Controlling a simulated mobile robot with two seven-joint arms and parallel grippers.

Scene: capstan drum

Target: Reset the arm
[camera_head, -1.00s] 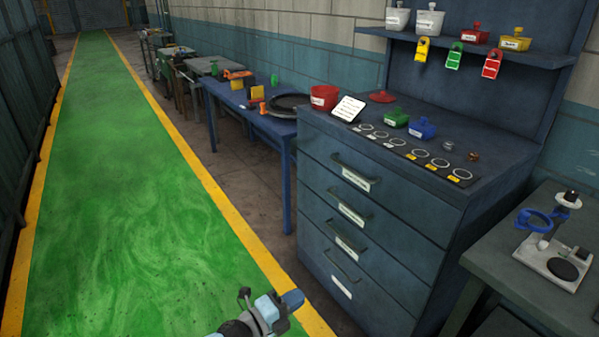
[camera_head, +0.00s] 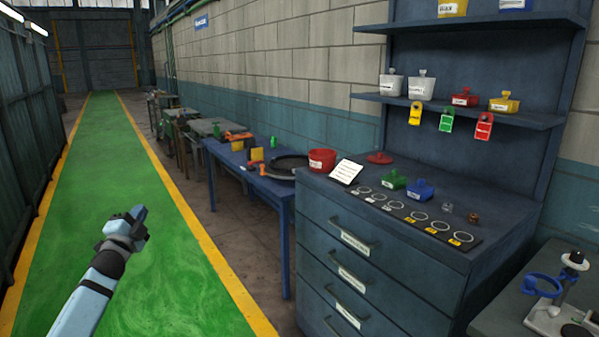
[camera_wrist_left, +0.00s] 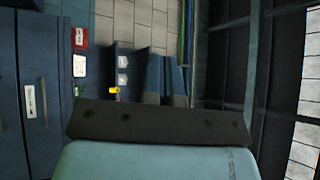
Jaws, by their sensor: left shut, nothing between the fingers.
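My left arm comes in from the lower left in the head view. Its gripper (camera_head: 139,213) is raised over the green walkway, away from the furniture, shut and empty. In the left wrist view the blue gripper fingers (camera_wrist_left: 164,85) stand close together beyond the dark wrist edge. My right gripper is in neither view.
A dark blue drawer cabinet (camera_head: 385,255) stands right of centre with a red pot (camera_head: 322,160), a white card (camera_head: 346,171), a green box (camera_head: 393,180) and a blue box (camera_head: 420,190) on top. A blue table (camera_head: 265,187) stands behind it. The green walkway (camera_head: 95,165) is clear.

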